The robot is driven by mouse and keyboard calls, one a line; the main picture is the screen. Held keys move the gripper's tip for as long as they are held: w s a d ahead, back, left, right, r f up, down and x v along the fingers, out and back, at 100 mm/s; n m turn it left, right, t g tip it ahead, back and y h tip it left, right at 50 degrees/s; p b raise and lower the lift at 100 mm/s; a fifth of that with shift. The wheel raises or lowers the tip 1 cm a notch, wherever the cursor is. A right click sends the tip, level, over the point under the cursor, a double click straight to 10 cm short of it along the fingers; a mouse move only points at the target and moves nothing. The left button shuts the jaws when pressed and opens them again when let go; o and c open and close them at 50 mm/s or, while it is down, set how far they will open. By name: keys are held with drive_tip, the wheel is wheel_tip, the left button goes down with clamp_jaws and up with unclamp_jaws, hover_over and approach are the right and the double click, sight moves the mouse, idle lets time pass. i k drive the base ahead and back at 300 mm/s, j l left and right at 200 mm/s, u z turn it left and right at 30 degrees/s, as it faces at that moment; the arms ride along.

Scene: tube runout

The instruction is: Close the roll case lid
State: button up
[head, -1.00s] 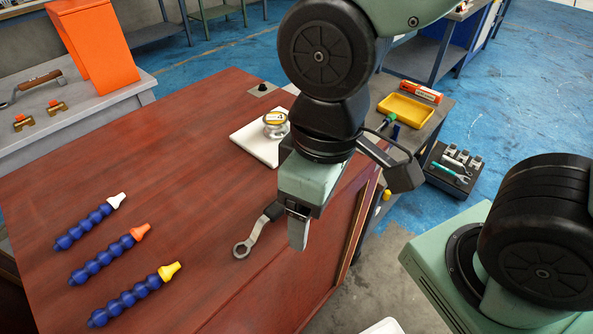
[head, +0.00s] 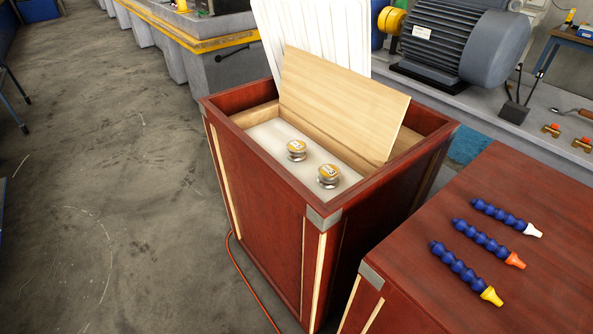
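The roll case (head: 262,215) is a dark red wooden box with metal corner caps, in the middle of the head view. Its top is open. A pale wooden panel (head: 342,100) stands tilted up in the opening, towards the back right. A white ribbed panel (head: 312,36) stands upright behind it; I cannot tell which of the two is the lid. Two round metal pieces with yellow tops, one to the left (head: 296,150) and one nearer (head: 328,176), sit on the pale floor inside the case. My gripper is out of view.
A red wooden worktop (head: 535,215) at the right holds three blue segmented hoses with white, orange (head: 515,260) and yellow nozzles. A big grey motor (head: 455,40) stands behind. An orange cable (head: 250,285) runs by the case. The floor (head: 95,190) at the left is clear.

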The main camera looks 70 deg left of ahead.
sight(366, 115)
drive_tip(key=k+l+u, duration=0.1)
drive_tip(key=u, duration=2.15)
drive_tip(key=k, duration=0.05)
